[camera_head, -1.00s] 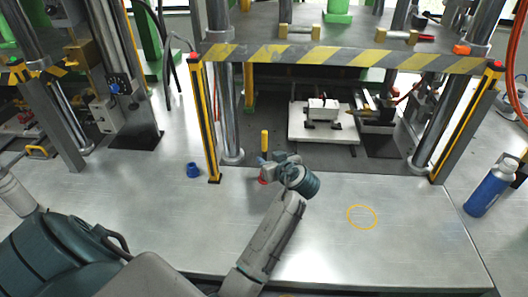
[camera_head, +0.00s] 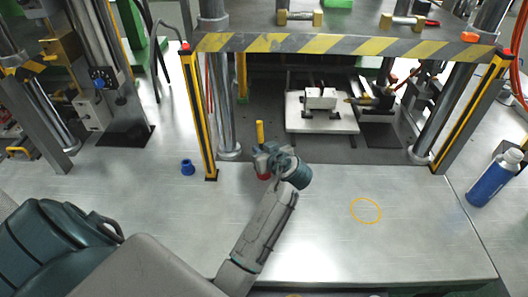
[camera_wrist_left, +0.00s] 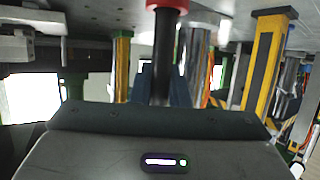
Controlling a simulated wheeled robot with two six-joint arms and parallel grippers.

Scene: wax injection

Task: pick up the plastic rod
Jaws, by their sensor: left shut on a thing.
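The plastic rod stands upright near the front of the press. Its yellow upper end (camera_head: 260,131) rises above my left gripper (camera_head: 263,156), and a red part (camera_head: 263,175) shows at its foot. My left gripper is shut on the rod from the right side, and its fingers hide the rod's middle. In the left wrist view a dark shaft (camera_wrist_left: 161,50) runs between the fingers, with the red part (camera_wrist_left: 167,4) at the top edge. I cannot tell whether the foot touches the table. My right gripper is not in view.
A blue ring-like piece (camera_head: 188,167) lies to the left of the rod. A yellow-black post (camera_head: 199,120) stands close on the left, and a striped beam (camera_head: 330,43) crosses behind. A blue bottle (camera_head: 492,180) is at the right. The table front with a yellow circle (camera_head: 366,210) is clear.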

